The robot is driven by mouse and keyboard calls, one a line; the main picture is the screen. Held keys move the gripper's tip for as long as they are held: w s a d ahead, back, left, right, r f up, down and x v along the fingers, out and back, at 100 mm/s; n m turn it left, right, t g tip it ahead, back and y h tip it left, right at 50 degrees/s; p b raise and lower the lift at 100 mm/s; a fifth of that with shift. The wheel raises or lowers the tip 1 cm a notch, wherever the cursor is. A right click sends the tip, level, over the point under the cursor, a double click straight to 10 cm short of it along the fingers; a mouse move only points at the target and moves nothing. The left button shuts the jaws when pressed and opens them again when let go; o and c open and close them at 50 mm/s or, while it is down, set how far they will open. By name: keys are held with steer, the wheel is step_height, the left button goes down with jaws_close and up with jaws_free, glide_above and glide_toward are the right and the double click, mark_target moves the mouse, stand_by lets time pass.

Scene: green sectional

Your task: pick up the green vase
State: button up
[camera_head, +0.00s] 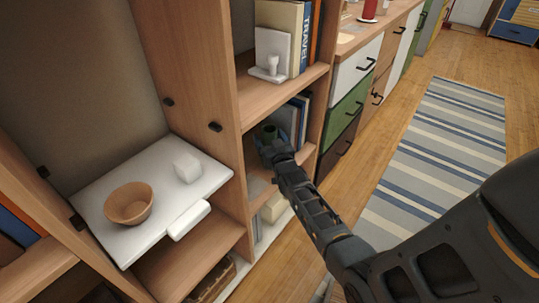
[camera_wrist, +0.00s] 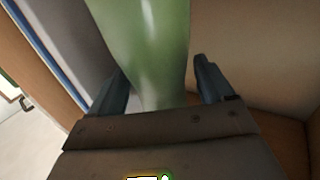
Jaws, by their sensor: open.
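The green vase (camera_wrist: 146,50) fills the upper middle of the wrist view, pale green and glossy, its top cut off by the frame. My gripper (camera_wrist: 168,85) is open, with one dark finger on each side of the vase. The left finger looks close to the vase and a small gap shows at the right finger; I cannot tell whether either touches. In the head view my gripper (camera_head: 272,147) reaches into a middle shelf compartment, and a small dark green part of the vase (camera_head: 269,131) shows just behind it.
Books (camera_head: 293,116) stand to the right in the same compartment. The wooden shelf divider (camera_head: 205,95) is close on the left. Above are a bookend (camera_head: 271,68) and more books. A wooden bowl (camera_head: 129,203) sits on a white shelf at left. Drawers (camera_head: 347,108) stand to the right.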

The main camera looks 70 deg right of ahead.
steer(key=shift+c, duration=0.5)
jaws_close()
steer(key=shift+r, duration=0.1)
stand_by(0.3)
